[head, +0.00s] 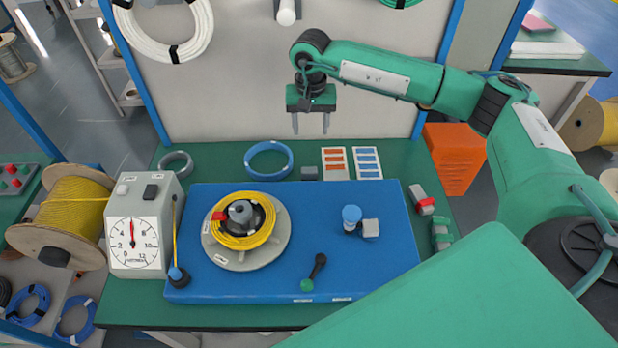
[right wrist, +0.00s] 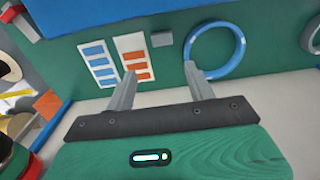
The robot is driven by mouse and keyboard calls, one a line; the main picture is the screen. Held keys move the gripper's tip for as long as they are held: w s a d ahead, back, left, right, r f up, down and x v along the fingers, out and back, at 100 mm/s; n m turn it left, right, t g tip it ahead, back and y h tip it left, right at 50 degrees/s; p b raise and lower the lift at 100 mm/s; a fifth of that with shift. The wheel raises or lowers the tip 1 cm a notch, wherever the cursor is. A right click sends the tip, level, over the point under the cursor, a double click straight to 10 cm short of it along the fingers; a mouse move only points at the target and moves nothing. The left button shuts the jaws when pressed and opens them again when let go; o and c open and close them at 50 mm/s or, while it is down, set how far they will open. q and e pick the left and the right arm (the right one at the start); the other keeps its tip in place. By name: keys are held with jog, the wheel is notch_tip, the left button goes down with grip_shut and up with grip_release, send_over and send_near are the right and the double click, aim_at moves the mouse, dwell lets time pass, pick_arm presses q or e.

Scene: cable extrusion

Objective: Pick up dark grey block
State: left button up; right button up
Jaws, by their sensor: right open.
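The dark grey block (head: 309,173) is small and lies on the green table top behind the blue platform, between a blue ring and a card with orange labels. It also shows in the right wrist view (right wrist: 161,39), beyond the fingertips and between them from left to right. My right gripper (head: 311,131) points down at the back of the table, with its fingers apart and nothing between them; its fingers also show in the right wrist view (right wrist: 160,73). It is apart from the block. My left gripper is in neither view.
The blue ring (head: 269,160) and the cards with orange labels (head: 335,163) and blue labels (head: 367,162) flank the block. The blue platform (head: 300,255) carries a yellow cable coil (head: 241,237). A grey wall panel (head: 250,100) stands behind the table.

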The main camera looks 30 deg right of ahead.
notch_tip(320, 180, down, 3)
jog(key=b, duration=0.2)
send_near(309, 170)
jog(key=f, duration=0.5)
jog(key=shift+s+d+f+p, duration=0.1)
jog(key=shift+s+f+p, duration=0.1)
jog(key=shift+p, duration=0.15)
jog(key=f, duration=0.2)
jog(key=f+p, duration=0.1)
jog(key=shift+w+f, duration=0.25)
jog(key=shift+f, duration=0.65)
jog(key=c, duration=0.6)
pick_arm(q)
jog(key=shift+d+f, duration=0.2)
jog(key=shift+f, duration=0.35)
pick_arm(e)
jog(key=shift+c, duration=0.7)
jog(key=shift+r, duration=0.1)
